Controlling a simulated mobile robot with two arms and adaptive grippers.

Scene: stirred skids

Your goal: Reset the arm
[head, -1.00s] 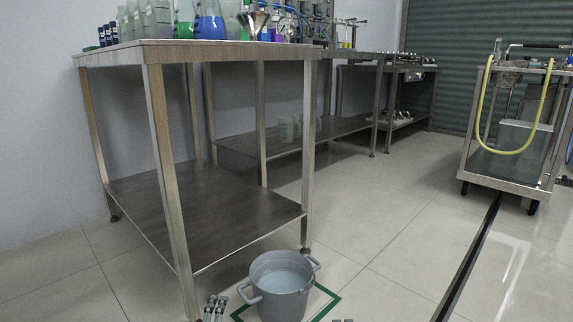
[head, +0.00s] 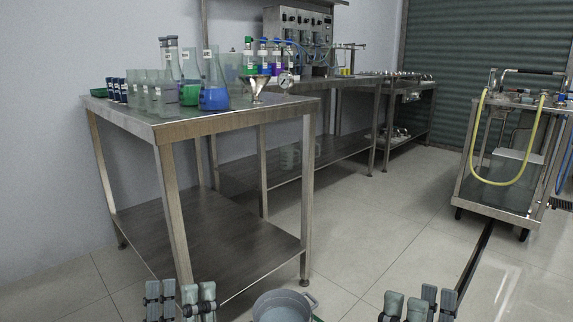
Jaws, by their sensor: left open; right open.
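My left gripper (head: 180,301) shows at the bottom of the head view, left of the bucket, with its fingers apart and nothing between them. My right gripper (head: 419,303) shows at the bottom right of the bucket, also open and empty. Both point upward in front of the steel table and touch nothing that I can see. Only the finger ends show; the rest of both arms is below the picture's edge.
A grey bucket (head: 283,306) stands on the floor between the grippers, cut off below. A steel table (head: 215,127) holds flasks (head: 214,82), bottles and a funnel (head: 257,88). A cart (head: 500,190) with a yellow hose stands at right.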

